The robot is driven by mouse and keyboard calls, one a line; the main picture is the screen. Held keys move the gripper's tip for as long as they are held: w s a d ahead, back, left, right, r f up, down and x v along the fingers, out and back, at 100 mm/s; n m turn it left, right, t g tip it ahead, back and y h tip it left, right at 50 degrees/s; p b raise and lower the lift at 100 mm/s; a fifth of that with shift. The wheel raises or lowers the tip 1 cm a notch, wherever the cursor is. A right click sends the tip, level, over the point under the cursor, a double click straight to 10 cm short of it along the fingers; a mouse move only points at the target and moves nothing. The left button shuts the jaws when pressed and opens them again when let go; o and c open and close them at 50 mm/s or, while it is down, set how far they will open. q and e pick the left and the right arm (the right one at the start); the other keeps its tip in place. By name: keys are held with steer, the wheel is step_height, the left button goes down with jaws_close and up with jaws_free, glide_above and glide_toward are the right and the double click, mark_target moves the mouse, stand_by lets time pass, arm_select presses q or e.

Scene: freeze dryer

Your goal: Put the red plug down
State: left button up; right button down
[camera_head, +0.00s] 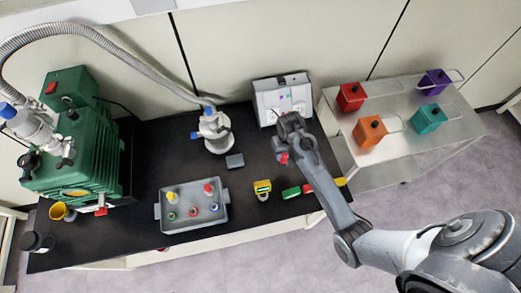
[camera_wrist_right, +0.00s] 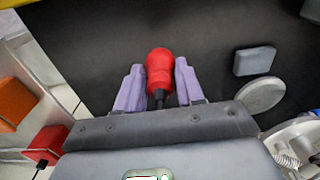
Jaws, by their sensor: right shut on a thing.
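The red plug (camera_wrist_right: 159,66) is between the two purple fingers of my right gripper (camera_wrist_right: 158,84) in the right wrist view. Its wide red body points away from the wrist, and a dark narrow part shows at its near end. In the head view my right gripper (camera_head: 286,153) is over the right part of the black table (camera_head: 251,140), in front of the white box (camera_head: 283,97). A bit of the red plug (camera_head: 284,159) shows there. I cannot tell how high it is above the table. My left gripper is not in view.
A grey tray (camera_head: 157,212) with several coloured stoppers stands left of the gripper. A yellow padlock-like item (camera_head: 262,188), a green item (camera_head: 291,192) and a grey block (camera_head: 235,161) lie nearby. A metal cart (camera_head: 400,90) with coloured boxes is at the right.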

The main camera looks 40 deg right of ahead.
steer(key=w+f, duration=0.1)
steer(key=w, duration=0.2)
steer(key=w+f+b, duration=0.1)
steer(key=w+f, duration=0.3)
steer(key=w, duration=0.1)
steer(key=shift+w+a+f, duration=0.1)
steer(key=shift+w+a, duration=0.25)
steer(key=shift+f+b, duration=0.35)
steer(key=shift+f, duration=1.7)
steer(key=c, duration=0.7)
jaws_free()
steer(key=shift+f, duration=0.1)
